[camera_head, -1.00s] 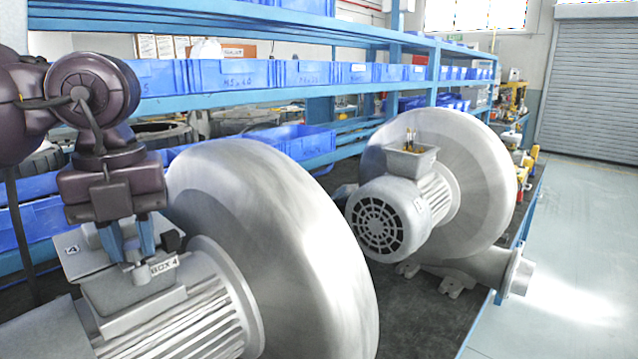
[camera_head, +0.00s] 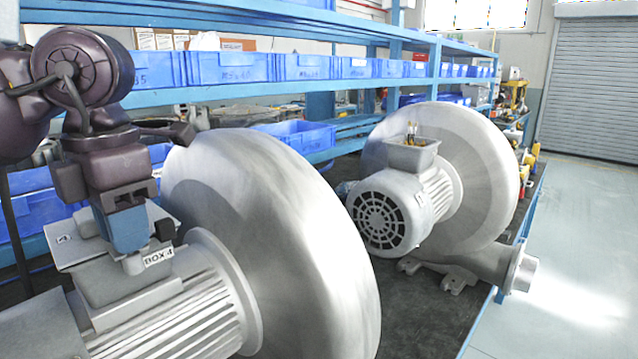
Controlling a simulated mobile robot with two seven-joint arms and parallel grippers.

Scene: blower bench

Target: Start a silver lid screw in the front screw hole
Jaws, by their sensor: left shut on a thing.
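My left gripper (camera_head: 128,240) points down over the grey terminal box (camera_head: 110,290) on the near blower's motor. Its blue fingers are shut on a small silver piece (camera_head: 134,266), which looks like the silver lid screw. It is mostly hidden by the fingers, and its tip is at the top of the box. I cannot tell whether it is in the front screw hole, which is hidden. A white label (camera_head: 158,256) shows beside the fingertips. A grey plate marked with a number (camera_head: 63,239) shows at the box's far left. My right gripper is not in view.
The near blower's big round housing (camera_head: 270,240) stands close on the right of my gripper. A second blower (camera_head: 440,190), with wires in its open box (camera_head: 412,153), stands further back on the dark bench top (camera_head: 420,310). Blue bins (camera_head: 235,70) line the shelves behind.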

